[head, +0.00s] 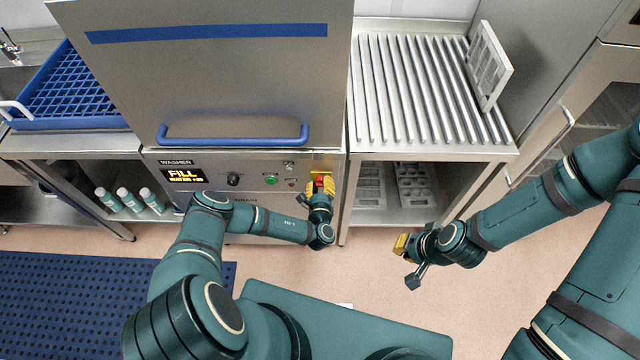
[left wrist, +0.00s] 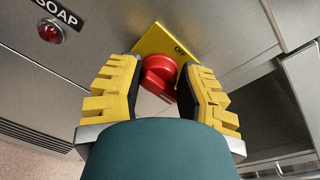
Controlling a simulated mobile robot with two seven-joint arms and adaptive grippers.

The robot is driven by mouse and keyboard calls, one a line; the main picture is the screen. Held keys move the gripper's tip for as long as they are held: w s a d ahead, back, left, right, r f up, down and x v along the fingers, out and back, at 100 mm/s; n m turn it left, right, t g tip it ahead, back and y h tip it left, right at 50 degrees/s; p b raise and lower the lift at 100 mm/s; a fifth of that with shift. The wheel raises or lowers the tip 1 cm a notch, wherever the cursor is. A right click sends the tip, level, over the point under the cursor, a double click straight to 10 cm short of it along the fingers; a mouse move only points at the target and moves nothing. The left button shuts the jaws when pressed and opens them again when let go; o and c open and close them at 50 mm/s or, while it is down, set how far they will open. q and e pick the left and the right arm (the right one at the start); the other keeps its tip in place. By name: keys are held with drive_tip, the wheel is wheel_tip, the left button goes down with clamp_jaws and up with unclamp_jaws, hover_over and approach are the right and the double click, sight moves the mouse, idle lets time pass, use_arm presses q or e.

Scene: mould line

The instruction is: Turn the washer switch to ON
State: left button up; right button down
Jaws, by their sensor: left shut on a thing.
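The washer (head: 240,208) stands straight ahead with its metal door or hood above the control panel. Its switch is a red rotary knob (left wrist: 160,74) on a yellow plate (left wrist: 160,38), at the panel's right end. The word OFF shows on the plate; other lettering is hidden. My left gripper (head: 320,186) is shut on the red knob, with a yellow-padded finger on either side in the left wrist view (left wrist: 160,88). My right gripper (head: 405,262) hangs over the floor, apart from everything; its jaw opening is unclear.
The panel has a display (head: 184,176) reading FILL, a black knob (head: 233,180) and a green button (head: 271,180). A blue handle (head: 233,140) sits above. A roller table (head: 420,100) with an upright mould stands right, a blue rack (head: 75,90) left.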

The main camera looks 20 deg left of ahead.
use_arm(q)
drive_tip(key=shift+s+d+f, duration=0.15)
drive_tip(key=shift+s+f, duration=0.05)
drive_tip(key=shift+f, duration=0.25)
drive_tip(key=o, duration=1)
drive_tip(key=shift+c, duration=0.2)
drive_tip(key=shift+o, duration=1)
drive_tip(key=shift+w+f, duration=0.1)
drive_tip(key=shift+w, duration=0.25)
drive_tip(key=shift+r, duration=0.2)
drive_tip(key=shift+s, duration=0.3)
drive_tip(key=v, duration=1.1)
drive_tip(key=shift+s+d, duration=0.2)
use_arm(e)
drive_tip(key=shift+w+f, duration=0.1)
drive_tip(key=shift+w, duration=0.1)
use_arm(q)
drive_tip(key=shift+r, duration=0.15)
